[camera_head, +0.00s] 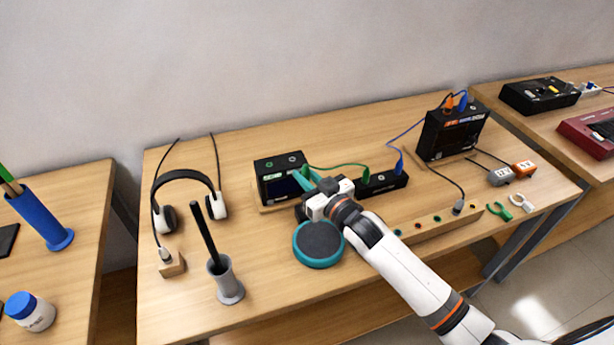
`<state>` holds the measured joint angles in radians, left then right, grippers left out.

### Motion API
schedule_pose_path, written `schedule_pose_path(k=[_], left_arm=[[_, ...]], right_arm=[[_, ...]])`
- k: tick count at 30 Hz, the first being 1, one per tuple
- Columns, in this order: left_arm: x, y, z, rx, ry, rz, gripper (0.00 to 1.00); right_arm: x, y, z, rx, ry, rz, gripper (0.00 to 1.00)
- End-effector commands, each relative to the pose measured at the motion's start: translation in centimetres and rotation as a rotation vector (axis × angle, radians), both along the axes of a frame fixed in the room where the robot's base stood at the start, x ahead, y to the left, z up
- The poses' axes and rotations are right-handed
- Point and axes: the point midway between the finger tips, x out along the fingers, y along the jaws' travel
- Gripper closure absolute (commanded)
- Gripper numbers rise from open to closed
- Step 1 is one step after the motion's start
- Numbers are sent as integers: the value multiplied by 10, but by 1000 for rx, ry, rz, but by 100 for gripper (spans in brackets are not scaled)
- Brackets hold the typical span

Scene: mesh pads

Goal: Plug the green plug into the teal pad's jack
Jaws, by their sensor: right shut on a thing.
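A green cable (335,165) runs from there to a green end (365,174) at the low black box (385,183). The round teal pad (318,263), with a dark mesh top, lies on the desk just below the gripper in the picture. I cannot make out its jack. My left gripper is not in view.
The black device (267,170) stands behind the gripper. Left are headphones (187,174) and a grey cup (228,283) holding a black rod. Right are a wooden strip with coloured sockets (440,222), another black device (445,140) and loose plugs.

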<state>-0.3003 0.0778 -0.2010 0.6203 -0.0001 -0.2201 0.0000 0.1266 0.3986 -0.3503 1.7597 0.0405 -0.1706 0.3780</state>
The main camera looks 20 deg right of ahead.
Motion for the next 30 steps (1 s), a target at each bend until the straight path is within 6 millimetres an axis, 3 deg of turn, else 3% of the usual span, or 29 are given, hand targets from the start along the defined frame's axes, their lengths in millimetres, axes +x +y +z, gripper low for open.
schedule_pose_path(k=[10, 30], left_arm=[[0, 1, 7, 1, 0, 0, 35], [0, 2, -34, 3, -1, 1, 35]], right_arm=[[0, 0, 2, 0, 1, -1, 100], [0, 0, -57, -1, 1, -1, 100]])
